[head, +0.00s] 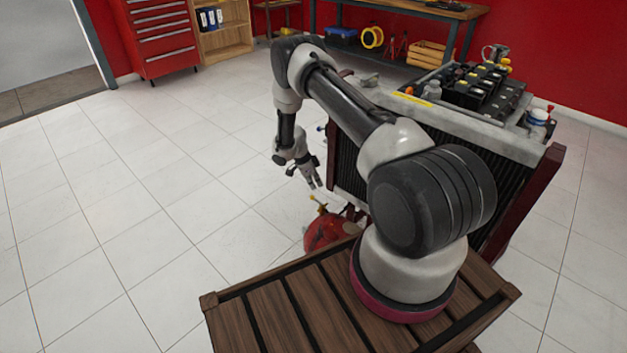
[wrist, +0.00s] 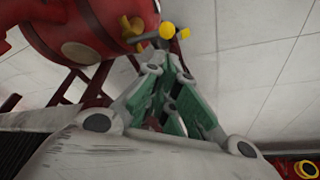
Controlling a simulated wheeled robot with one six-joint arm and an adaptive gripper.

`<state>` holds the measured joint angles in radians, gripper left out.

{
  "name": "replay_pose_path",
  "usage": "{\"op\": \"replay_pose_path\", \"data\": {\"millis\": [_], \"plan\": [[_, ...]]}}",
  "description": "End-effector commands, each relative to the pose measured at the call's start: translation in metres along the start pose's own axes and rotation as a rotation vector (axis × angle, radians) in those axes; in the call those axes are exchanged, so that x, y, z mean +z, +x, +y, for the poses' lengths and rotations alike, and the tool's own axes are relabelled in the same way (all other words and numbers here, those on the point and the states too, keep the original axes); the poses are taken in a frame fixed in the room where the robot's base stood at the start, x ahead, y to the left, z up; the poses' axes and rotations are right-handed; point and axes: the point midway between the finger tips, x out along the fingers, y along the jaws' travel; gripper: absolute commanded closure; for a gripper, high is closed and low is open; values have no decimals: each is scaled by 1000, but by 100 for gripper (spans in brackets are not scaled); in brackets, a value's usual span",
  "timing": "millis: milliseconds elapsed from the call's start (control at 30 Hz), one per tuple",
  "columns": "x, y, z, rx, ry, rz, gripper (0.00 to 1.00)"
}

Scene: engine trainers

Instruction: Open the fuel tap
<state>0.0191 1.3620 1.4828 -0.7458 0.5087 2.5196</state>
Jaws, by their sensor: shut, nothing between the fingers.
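A red fuel tank (head: 325,234) sits low beside the engine trainer, partly hidden by my wooden-topped base. A small yellow tap handle (head: 320,206) stands up on top of it. In the wrist view the red tank (wrist: 88,28) fills the upper left, and yellow knobs (wrist: 166,30) show at its right end, just beyond my fingertips. My gripper (head: 316,185) points down above the tap, shut and empty. In the wrist view its green-padded fingers (wrist: 167,62) reach toward the yellow knobs. I cannot tell whether they touch.
The engine trainer stand (head: 522,150), with a dark radiator-like grille and black batteries (head: 482,88) on top, stands close right of the gripper. A red tool cabinet (head: 155,38) and a workbench (head: 410,8) line the back wall. The tiled floor on the left is clear.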

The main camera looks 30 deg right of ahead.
Motion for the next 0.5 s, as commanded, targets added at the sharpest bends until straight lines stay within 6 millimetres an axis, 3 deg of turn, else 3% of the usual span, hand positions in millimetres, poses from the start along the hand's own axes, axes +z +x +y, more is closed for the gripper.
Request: {"op": "replay_pose_path", "data": {"millis": [200, 500], "plan": [[0, 37, 0, 0, -1, 0, 100], [0, 54, 0, -1, -1, -1, 100]]}}
